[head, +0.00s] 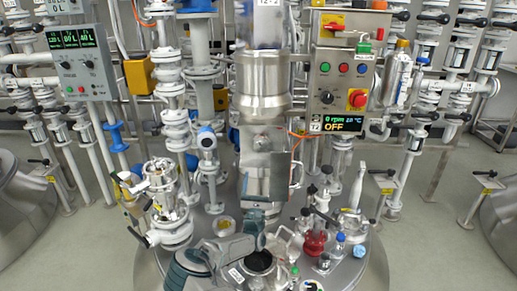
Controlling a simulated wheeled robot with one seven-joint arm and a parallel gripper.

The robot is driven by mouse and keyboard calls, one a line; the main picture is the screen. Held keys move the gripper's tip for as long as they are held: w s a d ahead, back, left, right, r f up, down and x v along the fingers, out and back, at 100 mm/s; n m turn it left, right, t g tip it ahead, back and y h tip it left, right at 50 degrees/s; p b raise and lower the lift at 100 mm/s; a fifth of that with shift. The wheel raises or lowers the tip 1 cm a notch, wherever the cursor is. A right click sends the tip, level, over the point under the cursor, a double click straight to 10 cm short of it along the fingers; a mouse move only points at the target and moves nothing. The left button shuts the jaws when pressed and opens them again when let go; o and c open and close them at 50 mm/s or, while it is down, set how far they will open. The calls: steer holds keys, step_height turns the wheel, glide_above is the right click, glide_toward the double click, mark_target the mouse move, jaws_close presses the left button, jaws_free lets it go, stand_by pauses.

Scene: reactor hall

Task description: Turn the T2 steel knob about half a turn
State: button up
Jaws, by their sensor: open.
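I cannot pick out the T2 steel knob for certain, because the small labels are too small to read. A steel control box (343,75) at the upper right carries a dark round knob (327,97). A grey panel (80,62) at the upper left carries two small dark knobs below its green displays. My gripper (256,219) is at the lower middle, in front of the central steel column and above the vessel lid. It is open and looks empty. It appears apart from the control box and the panel. Its fingertips are hard to make out.
The steel vessel lid (352,268) is crowded with a dark open port (259,263), a red fitting (314,243) and small bottles. The central steel column (262,80) rises between the panels. White pipework (172,130) stands at left.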

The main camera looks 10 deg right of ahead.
mark_target(261, 149)
steer(key=shift+n+y, duration=0.4)
steer(key=shift+y, duration=0.1)
steer(key=x, duration=1.3)
steer(key=shift+d, duration=0.1)
steer(key=c, duration=0.9)
